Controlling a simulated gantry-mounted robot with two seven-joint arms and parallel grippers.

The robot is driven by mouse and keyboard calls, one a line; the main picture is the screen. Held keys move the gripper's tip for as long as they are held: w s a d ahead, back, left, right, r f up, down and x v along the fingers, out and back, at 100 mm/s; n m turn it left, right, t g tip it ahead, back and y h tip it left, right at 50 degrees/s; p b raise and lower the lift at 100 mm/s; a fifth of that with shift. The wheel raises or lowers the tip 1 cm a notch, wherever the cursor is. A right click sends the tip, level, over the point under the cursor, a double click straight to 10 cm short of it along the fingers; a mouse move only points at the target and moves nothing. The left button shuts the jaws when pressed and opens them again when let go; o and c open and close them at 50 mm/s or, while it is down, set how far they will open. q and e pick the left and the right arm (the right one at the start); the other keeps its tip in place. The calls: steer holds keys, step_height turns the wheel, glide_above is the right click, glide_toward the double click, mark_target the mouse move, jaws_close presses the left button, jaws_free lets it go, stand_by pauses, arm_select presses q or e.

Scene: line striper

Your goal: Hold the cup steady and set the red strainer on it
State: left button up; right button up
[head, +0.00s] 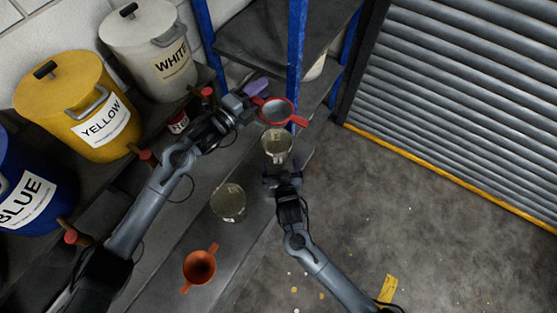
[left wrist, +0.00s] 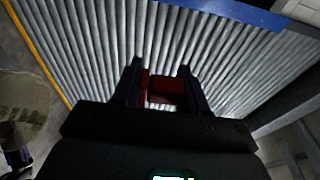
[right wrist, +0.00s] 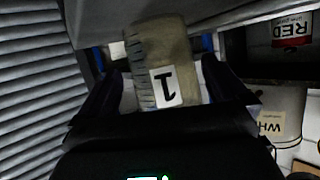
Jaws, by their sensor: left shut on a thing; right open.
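The red strainer (head: 277,112) has a round mesh bowl and two side handles. My left gripper (head: 257,97) is shut on one handle and holds the strainer up; the red handle also shows between its fingers in the left wrist view (left wrist: 163,88). The cup (head: 277,145) is translucent, just below the strainer in the head view; any height gap is hard to judge. My right gripper (head: 282,178) is open beside this cup.
A second translucent cup (head: 228,202) and an orange two-handled strainer or funnel (head: 200,267) stand on the grey bench (head: 240,245). Yellow (head: 80,105), white (head: 152,48) and blue (head: 30,190) paint drums stand at left. A blue rack post (head: 297,60) rises close behind the strainer.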

mark_target(279, 163)
steer(key=shift+x, duration=1.65)
steer(key=c, duration=0.7)
arm_select(q)
step_height(279, 163, down, 12)
